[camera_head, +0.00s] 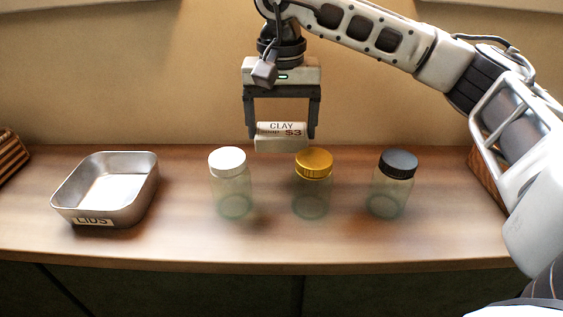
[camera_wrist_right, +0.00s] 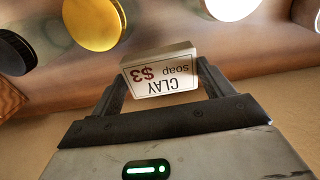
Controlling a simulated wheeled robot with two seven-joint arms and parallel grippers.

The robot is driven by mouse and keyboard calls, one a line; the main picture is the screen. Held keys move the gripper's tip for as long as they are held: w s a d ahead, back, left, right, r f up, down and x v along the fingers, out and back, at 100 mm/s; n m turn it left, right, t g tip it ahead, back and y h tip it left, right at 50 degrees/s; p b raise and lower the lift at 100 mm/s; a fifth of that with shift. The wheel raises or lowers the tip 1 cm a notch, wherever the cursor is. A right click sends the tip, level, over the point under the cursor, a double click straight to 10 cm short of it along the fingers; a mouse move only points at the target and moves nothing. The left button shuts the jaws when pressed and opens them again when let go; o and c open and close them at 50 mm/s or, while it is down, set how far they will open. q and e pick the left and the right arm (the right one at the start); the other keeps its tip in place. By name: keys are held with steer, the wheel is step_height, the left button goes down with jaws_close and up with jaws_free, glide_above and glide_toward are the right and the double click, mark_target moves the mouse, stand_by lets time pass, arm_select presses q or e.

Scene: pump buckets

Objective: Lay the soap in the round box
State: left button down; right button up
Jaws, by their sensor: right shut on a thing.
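The soap (camera_head: 281,143) is a pale block with a label reading "CLAY soap $3". My right gripper (camera_head: 282,135) is shut on it and holds it in the air above the back of the counter, between the white-lidded and gold-lidded jars. In the right wrist view the soap (camera_wrist_right: 160,72) sits between the two fingers, its label facing the camera. I see no container that is clearly a round box; three round clear jars stand in a row, with a white lid (camera_head: 227,160), a gold lid (camera_head: 314,163) and a black lid (camera_head: 398,163). My left gripper is not in view.
A metal tray (camera_head: 146,187) labelled "LIDS" stands at the left of the wooden counter (camera_head: 270,238) and looks empty. Slatted wooden things stand at the far left (camera_head: 10,158) and far right (camera_head: 484,172). The counter's front strip is clear.

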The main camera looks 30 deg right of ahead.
steer(key=shift+f, duration=3.9)
steer(key=shift+f, duration=0.1)
steer(key=o, duration=1)
